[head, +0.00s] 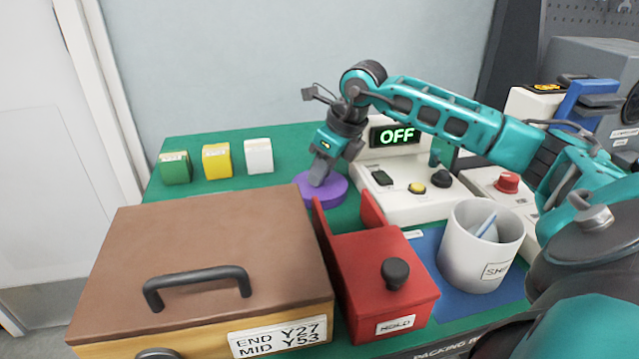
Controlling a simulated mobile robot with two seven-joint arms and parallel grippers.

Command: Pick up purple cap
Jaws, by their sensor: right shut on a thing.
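The purple cap (328,191) is a flat round disc on or just above the green mat, behind the red box. My right gripper (319,176) points down and is shut on the purple cap. Its fingertips meet the cap's upper left part. I cannot tell whether the cap is lifted clear of the mat. My left gripper is not in view.
A brown-lidded box (205,240) with a black handle and a red box (385,275) stand in front. A white device (405,195) reading OFF is right of the cap. A white cup (480,250) stands at right. Green, yellow (217,161) and white blocks stand at back left.

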